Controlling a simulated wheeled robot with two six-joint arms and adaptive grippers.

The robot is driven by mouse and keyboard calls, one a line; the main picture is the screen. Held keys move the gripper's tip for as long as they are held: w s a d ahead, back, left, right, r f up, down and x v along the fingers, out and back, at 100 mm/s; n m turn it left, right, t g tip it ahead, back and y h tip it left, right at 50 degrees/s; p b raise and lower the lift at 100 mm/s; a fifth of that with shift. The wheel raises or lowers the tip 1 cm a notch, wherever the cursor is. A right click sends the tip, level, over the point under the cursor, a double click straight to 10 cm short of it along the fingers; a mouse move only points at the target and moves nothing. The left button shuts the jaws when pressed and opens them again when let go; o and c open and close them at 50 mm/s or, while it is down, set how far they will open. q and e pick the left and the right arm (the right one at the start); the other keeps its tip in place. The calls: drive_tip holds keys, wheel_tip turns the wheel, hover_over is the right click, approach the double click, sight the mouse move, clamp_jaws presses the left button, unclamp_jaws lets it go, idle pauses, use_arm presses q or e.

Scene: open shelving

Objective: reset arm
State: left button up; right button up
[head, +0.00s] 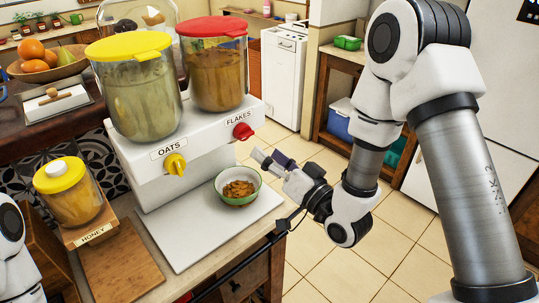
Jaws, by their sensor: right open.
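My right gripper (268,160) is open and empty. It is above and to the right of the bowl, apart from it, near the counter's right edge. My right arm comes down from the upper right. Part of my left arm shows at the left edge, but its gripper is out of view. The green bowl (238,201) holds brown flakes and stands upright on a white board below the dispenser. The white dispenser (150,190) carries an oats container (135,95) with a yellow lid and a flakes container (216,75) with a red lid.
A honey jar (70,200) with a yellow lid stands on a wooden stand at the left. The white board (195,248) has bare room in front of the bowl. A fruit bowl (50,70) is at the back left. Tiled floor (335,262) is clear beyond the counter.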

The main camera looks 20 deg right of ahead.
idle(0.4)
drive_tip(key=s+f+g+h, duration=0.1)
drive_tip(key=s+f+g, duration=0.25)
drive_tip(key=f, duration=0.65)
drive_tip(key=s+f+g+h, duration=0.25)
drive_tip(key=s+f, duration=0.25)
drive_tip(key=f, duration=0.5)
drive_tip(key=s+f+g+h, duration=0.1)
drive_tip(key=s+f+g, duration=0.3)
drive_tip(key=f, duration=0.6)
drive_tip(key=s+d+f+n+g+h, duration=0.1)
drive_tip(key=s+d+f+g, duration=0.1)
drive_tip(key=s, duration=0.5)
drive_tip(key=s+d+f+n+g+h, duration=0.1)
drive_tip(key=s+d+f+g, duration=0.2)
drive_tip(key=s+f+g, duration=0.2)
drive_tip(key=s+g, duration=0.1)
drive_tip(key=s, duration=0.2)
drive_tip(key=shift+s+f, duration=0.15)
drive_tip(key=shift+s, duration=0.15)
